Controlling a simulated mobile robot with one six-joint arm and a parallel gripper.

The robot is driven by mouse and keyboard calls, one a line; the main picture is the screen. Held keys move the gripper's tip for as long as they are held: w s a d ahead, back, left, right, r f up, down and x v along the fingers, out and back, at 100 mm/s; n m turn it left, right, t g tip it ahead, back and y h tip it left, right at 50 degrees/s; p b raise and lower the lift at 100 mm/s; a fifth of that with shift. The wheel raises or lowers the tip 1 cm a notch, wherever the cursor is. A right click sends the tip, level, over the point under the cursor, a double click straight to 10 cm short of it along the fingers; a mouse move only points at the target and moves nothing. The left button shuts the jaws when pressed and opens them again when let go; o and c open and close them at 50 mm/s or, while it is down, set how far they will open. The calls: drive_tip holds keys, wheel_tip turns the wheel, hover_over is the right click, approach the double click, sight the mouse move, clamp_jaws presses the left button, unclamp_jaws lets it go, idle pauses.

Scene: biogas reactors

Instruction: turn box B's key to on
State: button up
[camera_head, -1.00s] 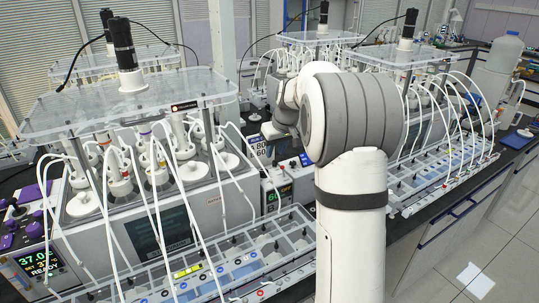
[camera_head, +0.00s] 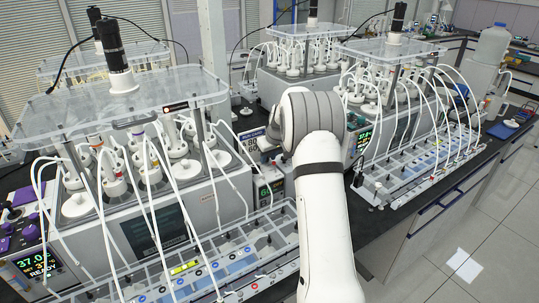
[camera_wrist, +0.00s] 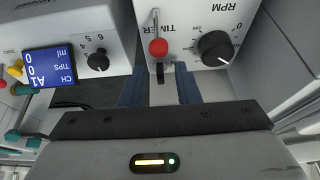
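In the wrist view, my gripper (camera_wrist: 160,90) shows two blue fingers standing apart, with nothing held between them. Past the fingertips is a pale panel (camera_wrist: 185,20) marked TIMER and RPM, with a red-knobbed lever (camera_wrist: 158,47), a small dark part (camera_wrist: 160,72) in line with the finger gap, and a black dial (camera_wrist: 215,48). I cannot tell if this dark part is the key, or if this panel is box B. In the head view, a small box with a green readout (camera_head: 265,192) stands left of my arm; its key cannot be made out. My arm hides the gripper there.
A unit with a blue display (camera_wrist: 50,67) and black knob (camera_wrist: 98,60) stands left of my fingers. In the head view, reactors with clear lids (camera_head: 125,98) and white tubes stand on both sides. A tube rack (camera_head: 225,262) lies in front. Floor is free at right.

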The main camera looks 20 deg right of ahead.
drive_tip(key=shift+c, duration=0.2)
clamp_jaws()
drive_tip(key=shift+f+m, duration=0.1)
drive_tip(key=shift+m, duration=0.2)
drive_tip(key=m+h+b, duration=0.1)
drive_tip(key=m, duration=0.1)
drive_tip(key=m+b, duration=0.1)
drive_tip(key=m, duration=0.1)
drive_tip(key=shift+a+h, duration=0.4)
drive_tip(key=shift+w+a+m+h+b, duration=0.15)
drive_tip(key=shift+m+h+b, duration=0.25)
drive_tip(key=shift+m+b, duration=0.85)
drive_tip(key=shift+m, duration=0.25)
drive_tip(key=shift+o, duration=0.2)
unclamp_jaws()
